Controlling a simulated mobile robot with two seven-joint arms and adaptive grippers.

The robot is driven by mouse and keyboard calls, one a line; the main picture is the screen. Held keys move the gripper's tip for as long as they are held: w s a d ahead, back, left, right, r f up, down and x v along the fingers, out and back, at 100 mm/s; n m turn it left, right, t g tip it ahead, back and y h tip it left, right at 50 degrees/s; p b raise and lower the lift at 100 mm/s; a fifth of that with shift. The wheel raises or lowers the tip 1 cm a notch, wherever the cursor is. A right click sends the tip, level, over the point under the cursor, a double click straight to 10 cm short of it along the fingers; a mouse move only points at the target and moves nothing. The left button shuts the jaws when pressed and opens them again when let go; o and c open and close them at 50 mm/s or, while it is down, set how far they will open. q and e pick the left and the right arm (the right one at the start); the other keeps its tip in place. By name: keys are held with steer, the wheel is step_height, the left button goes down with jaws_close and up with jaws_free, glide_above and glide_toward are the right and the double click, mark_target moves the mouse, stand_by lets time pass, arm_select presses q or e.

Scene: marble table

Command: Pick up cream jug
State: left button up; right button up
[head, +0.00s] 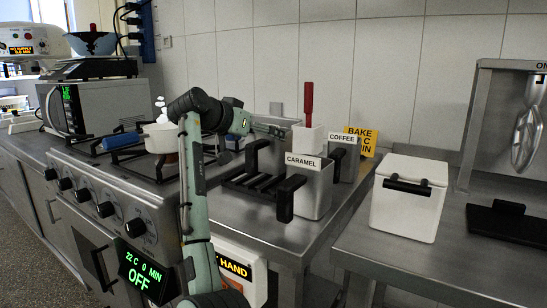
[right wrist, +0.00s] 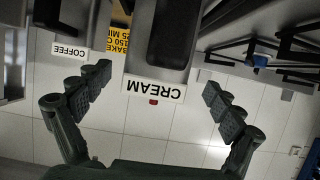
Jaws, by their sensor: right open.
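The cream jug (right wrist: 154,89) shows in the right wrist view, upside down, with its white CREAM label and a black handle (right wrist: 174,32). My right gripper (right wrist: 157,79) is open, with one finger on each side of the label; I cannot tell whether either touches. In the head view, my right arm reaches up from the bottom and bends right to the gripper (head: 243,122) at a metal jug (head: 272,126), partly hidden, whose label does not show. My left gripper is not in view.
The caramel jug (head: 311,190) stands in front, its black handle (head: 289,198) facing left. The coffee jug (head: 345,160) and a white container (head: 308,139) with a red-handled tool (head: 309,100) are close by. A white box (head: 410,205) stands right; a stove (head: 130,180) is left.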

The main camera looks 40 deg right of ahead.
steer(key=x, duration=0.2)
steer(key=shift+d+f, duration=0.1)
steer(key=shift+d, duration=0.15)
steer(key=x, duration=0.3)
steer(key=shift+d+f+p, duration=0.1)
steer(key=shift+d+p, duration=0.2)
steer(key=shift+p, duration=0.1)
steer(key=shift+w+d+f, duration=0.2)
steer(key=shift+d+f, duration=0.05)
steer(key=shift+d, duration=0.15)
steer(key=shift+c, duration=0.5)
steer(key=c, duration=1.4)
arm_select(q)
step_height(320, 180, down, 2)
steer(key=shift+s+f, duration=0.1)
arm_select(e)
steer(key=shift+r, duration=0.1)
